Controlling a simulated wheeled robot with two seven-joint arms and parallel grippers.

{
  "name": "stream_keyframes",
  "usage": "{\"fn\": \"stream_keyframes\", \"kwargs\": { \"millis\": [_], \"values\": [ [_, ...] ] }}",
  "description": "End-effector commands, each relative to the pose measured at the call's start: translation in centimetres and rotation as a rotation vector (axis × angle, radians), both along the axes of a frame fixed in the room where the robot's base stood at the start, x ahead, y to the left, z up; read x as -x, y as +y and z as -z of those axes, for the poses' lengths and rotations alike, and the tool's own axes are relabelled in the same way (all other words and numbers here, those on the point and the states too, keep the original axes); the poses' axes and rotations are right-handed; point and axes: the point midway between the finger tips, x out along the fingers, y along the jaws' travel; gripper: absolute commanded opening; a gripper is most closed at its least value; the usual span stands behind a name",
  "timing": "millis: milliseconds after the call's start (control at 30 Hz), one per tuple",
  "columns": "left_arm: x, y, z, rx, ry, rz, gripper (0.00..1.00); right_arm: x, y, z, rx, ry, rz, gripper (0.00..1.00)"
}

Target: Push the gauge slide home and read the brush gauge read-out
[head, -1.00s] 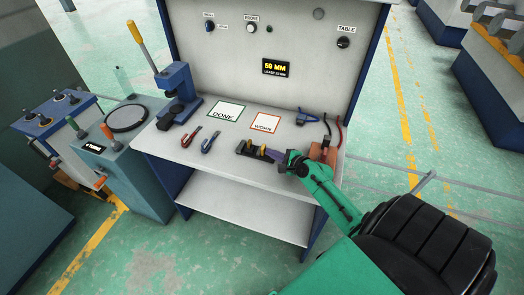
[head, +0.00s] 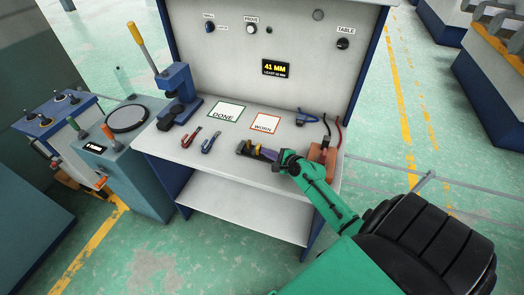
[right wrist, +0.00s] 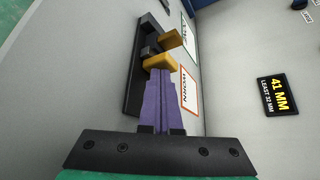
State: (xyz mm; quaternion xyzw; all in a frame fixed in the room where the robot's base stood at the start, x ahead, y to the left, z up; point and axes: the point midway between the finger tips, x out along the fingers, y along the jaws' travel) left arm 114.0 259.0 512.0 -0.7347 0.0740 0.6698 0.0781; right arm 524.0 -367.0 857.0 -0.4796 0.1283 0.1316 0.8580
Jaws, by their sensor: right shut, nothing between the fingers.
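The brush gauge is a dark base (head: 242,147) with yellow jaws on the bench top. In the right wrist view its black base (right wrist: 131,92) carries a fixed yellow jaw (right wrist: 171,38) and a yellow slide (right wrist: 158,62), with a small dark piece between them. My right gripper (head: 265,153) is shut and empty; its purple fingertips (right wrist: 158,76) are at the slide's near face and appear to touch it. The read-out (head: 275,68) on the back panel shows 41 MM; in the right wrist view (right wrist: 278,94) it also reads LEAST 32 MM. My left gripper is out of view.
A DONE card (head: 226,111) and a WORN card (head: 265,122) lie behind the gauge. A red-handled tool (head: 193,137) and a blue one (head: 211,143) lie left. A blue press (head: 176,95) stands back left; an orange block (head: 322,153) with cables sits right.

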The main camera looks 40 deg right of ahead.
Motion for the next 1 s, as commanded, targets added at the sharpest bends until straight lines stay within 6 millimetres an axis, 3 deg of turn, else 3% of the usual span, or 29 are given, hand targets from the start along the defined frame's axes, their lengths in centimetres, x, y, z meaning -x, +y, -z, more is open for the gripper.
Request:
{"fn": "stream_keyframes", "kwargs": {
  "millis": [567, 1000],
  "values": [
    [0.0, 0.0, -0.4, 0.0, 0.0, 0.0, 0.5, -1.1, 0.9, -0.1, -0.001, -0.003, -0.003, 0.0],
    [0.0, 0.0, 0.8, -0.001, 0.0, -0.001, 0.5, 2.3, -1.6, 0.2, 0.001, 0.001, -0.001, 0.0]
  ]
}}
